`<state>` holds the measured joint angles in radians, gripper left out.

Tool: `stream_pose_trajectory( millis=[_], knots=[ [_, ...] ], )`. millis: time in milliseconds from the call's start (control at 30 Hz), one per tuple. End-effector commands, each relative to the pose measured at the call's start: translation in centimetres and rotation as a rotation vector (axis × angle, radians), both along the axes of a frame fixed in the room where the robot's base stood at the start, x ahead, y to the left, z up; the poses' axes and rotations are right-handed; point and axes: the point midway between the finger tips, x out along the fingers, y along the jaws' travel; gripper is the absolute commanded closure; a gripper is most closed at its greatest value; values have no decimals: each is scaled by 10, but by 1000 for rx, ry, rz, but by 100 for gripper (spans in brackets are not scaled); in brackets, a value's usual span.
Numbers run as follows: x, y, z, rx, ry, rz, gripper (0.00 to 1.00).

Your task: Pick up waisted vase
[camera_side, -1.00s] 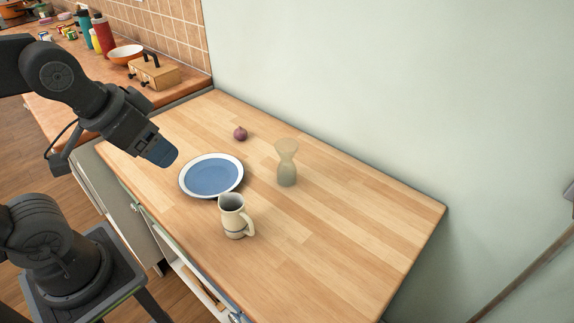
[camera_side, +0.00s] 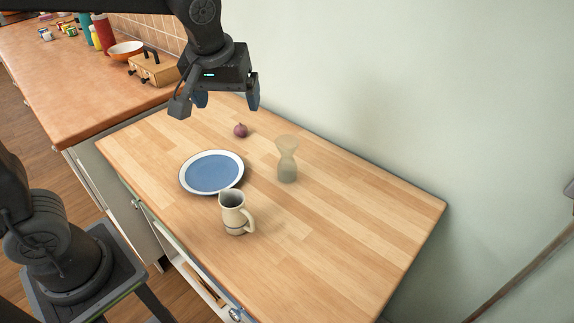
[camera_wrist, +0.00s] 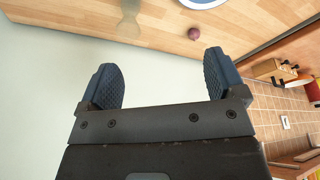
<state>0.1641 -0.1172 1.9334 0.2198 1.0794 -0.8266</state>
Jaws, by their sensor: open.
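The waisted vase (camera_side: 287,160) is a see-through, smoky glass vessel, narrow at its middle. It stands upright on the wooden worktop, right of the blue plate. In the wrist view the vase (camera_wrist: 130,14) is partly cut off at the top edge. My gripper (camera_side: 228,103) is open and empty, with blue finger pads. It is up and to the left of the vase in the side view, apart from it. Both fingers also show in the wrist view (camera_wrist: 161,82), with nothing between them.
A blue plate with a white rim (camera_side: 238,163) lies on the worktop (camera_side: 340,220), with a cream mug (camera_side: 235,215) in front of it. A purple onion (camera_side: 240,130) sits behind the plate. A pale wall (camera_side: 420,90) runs along the back. The worktop's right part is clear.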

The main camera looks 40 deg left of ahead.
Motion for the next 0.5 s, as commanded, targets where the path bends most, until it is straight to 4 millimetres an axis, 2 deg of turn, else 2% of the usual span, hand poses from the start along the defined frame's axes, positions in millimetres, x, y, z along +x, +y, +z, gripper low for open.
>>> stream_pose_trajectory(
  millis=[33, 200, 333, 500],
  knots=[
    [19, -7, -6, 7, 15, 58, 11],
    [72, -29, -30, 35, 18, 289, 11],
    [101, -43, -50, 58, 1, 430, 11],
    [119, -53, -65, 74, -22, 531, 11]
  ],
)
